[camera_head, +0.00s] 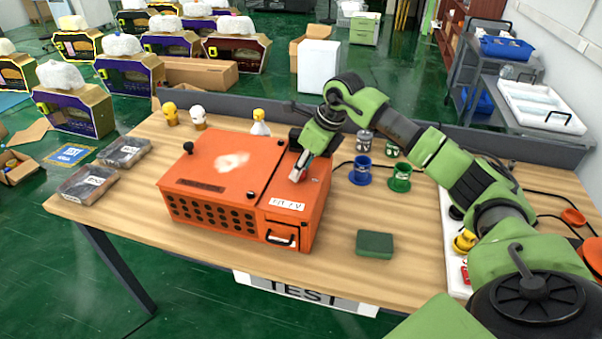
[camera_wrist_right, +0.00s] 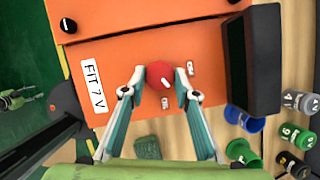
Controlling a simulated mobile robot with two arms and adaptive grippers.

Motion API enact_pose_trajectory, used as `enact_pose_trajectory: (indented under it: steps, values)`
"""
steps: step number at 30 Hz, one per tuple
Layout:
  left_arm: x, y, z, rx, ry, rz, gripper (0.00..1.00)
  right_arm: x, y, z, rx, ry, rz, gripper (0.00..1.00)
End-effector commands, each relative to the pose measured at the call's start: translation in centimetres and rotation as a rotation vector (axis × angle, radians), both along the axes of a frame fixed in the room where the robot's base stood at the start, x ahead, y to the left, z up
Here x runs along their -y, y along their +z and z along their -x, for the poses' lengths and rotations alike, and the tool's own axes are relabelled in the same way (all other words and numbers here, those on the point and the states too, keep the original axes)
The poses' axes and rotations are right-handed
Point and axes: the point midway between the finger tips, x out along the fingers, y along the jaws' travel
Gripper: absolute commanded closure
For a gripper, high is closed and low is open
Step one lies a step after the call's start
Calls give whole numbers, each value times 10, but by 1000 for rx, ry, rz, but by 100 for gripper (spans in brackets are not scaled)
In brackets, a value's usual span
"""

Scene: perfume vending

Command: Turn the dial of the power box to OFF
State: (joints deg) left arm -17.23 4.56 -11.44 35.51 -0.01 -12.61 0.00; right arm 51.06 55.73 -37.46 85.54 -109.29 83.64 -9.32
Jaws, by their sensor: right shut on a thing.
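The orange power box (camera_head: 225,175) stands on the wooden table. Its red dial (camera_wrist_right: 160,75) shows in the right wrist view, on the orange panel beside a white "FIT 7 V" label (camera_wrist_right: 94,84). The dial bears a short white mark, slanted in the picture. Small white labels sit around it, one at its right (camera_wrist_right: 191,69) and one below (camera_wrist_right: 164,102); I cannot read them surely. My right gripper (camera_head: 298,174) reaches down onto the box's top right part. In the wrist view its fingers (camera_wrist_right: 160,84) are closed on opposite sides of the dial. My left gripper is out of view.
A black block (camera_wrist_right: 251,62) rises from the box near the dial. Blue (camera_head: 360,171) and green (camera_head: 400,178) spools and a dark green block (camera_head: 375,244) stand right of the box. Small figurines (camera_head: 198,117) stand behind it. Dark packages (camera_head: 88,184) lie at the left; the table front is clear.

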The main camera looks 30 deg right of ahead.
Motion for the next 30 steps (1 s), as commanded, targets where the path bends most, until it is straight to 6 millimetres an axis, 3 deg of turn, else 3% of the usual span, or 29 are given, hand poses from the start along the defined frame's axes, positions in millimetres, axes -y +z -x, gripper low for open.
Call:
enact_pose_trajectory:
  steps: [9, 30]
  values:
    - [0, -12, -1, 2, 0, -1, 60, 3, 1, -4, 5, 296, -2, 93]
    - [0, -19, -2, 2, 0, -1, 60, 5, 2, -8, 3, 895, 1, 93]
